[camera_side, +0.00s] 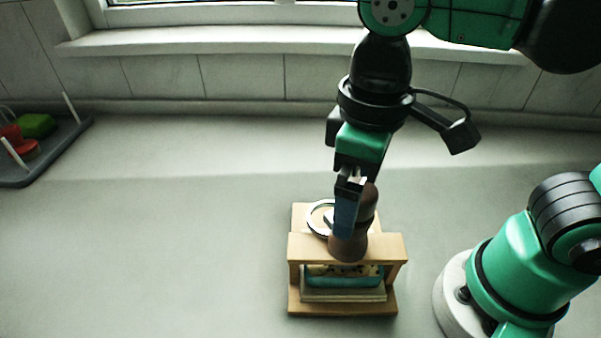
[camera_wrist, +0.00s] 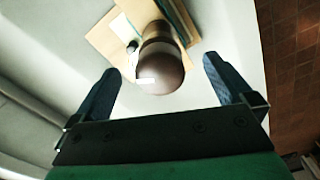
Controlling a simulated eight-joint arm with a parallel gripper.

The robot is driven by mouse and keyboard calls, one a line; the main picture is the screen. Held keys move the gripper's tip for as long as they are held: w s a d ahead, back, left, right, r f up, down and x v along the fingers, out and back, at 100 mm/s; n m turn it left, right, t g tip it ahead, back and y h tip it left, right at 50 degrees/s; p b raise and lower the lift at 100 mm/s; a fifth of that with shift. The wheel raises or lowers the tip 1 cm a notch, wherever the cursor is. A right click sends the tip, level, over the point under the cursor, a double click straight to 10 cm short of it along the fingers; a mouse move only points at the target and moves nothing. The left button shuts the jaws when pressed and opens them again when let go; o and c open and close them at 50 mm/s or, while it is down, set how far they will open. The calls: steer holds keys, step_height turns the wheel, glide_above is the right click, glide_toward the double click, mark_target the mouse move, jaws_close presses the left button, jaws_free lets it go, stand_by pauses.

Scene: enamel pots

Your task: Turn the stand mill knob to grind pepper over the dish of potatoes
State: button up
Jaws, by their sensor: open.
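The brown mill knob (camera_side: 369,198) stands on top of a light wooden stand (camera_side: 300,246). Its rounded top shows in the wrist view (camera_wrist: 160,72). A teal dish of potatoes (camera_side: 343,281) sits inside the stand, under the mill. My gripper (camera_side: 346,222) is at the height of the mill, its blue fingers overlapping the mill in the side view. In the wrist view the gripper (camera_wrist: 160,78) is open, with one finger on each side of the knob's end and clear gaps between. I cannot tell how deep the knob lies between the fingers.
A white ring-shaped thing (camera_side: 318,219) lies on the back of the stand. A grey tray (camera_side: 46,164) with red and green things stands at the far left. The worktop (camera_side: 170,240) between is bare. A wall with a window sill (camera_side: 200,38) runs along the back.

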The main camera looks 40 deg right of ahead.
steer(key=n, duration=1)
steer(key=shift+n, duration=0.3)
steer(key=n, duration=0.4)
steer(key=shift+c, duration=0.2)
